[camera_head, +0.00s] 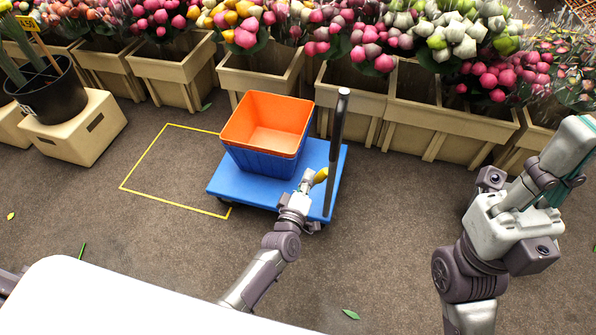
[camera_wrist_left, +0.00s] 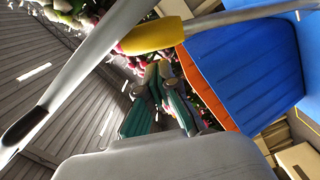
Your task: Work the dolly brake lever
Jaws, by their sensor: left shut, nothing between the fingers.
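The blue dolly (camera_head: 222,187) stands on the floor with a dark upright handle post (camera_head: 337,130) at its right side. The yellow brake lever (camera_head: 321,175) sticks out near that post. My left gripper (camera_head: 307,175) is shut and empty, just left of the lever and over the dolly's front right part. In the left wrist view the lever (camera_wrist_left: 152,36) lies across the picture beyond the fingertips (camera_wrist_left: 158,66); I cannot tell whether they touch it. My right gripper (camera_head: 566,160) is raised at the right, away from the dolly; its finger opening cannot be made out.
A crate, orange inside and blue outside (camera_head: 258,162), sits on the dolly. A yellow floor outline (camera_head: 140,160) lies left of it. Wooden planters with tulips (camera_head: 440,125) line the back. A black pot (camera_head: 48,97) stands on a beige block at left. Floor in front is mostly clear.

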